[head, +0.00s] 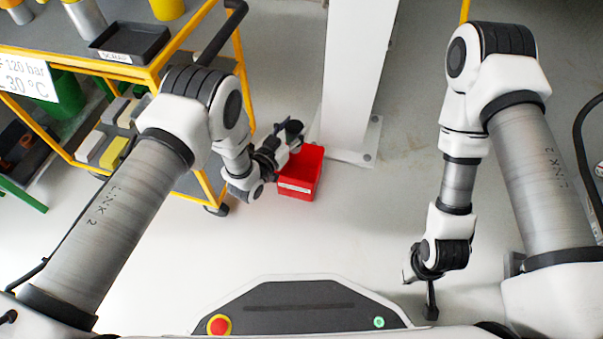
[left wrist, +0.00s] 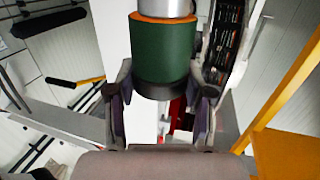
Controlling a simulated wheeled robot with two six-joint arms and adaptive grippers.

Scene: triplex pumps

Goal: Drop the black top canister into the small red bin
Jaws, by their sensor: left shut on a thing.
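The canister has a dark green body, an orange ring, a grey metal end and a black band at the end nearest the palm. In the head view the canister is hard to tell from the dark fingers. Part of the bin shows red behind the canister in the left wrist view (left wrist: 179,112). My right gripper (head: 424,288) hangs low at the right, apart from everything.
A yellow-framed cart (head: 150,75) stands at the left, with a black tray (head: 130,42) and grey cylinders on top. A white column (head: 352,80) rises just behind the bin.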

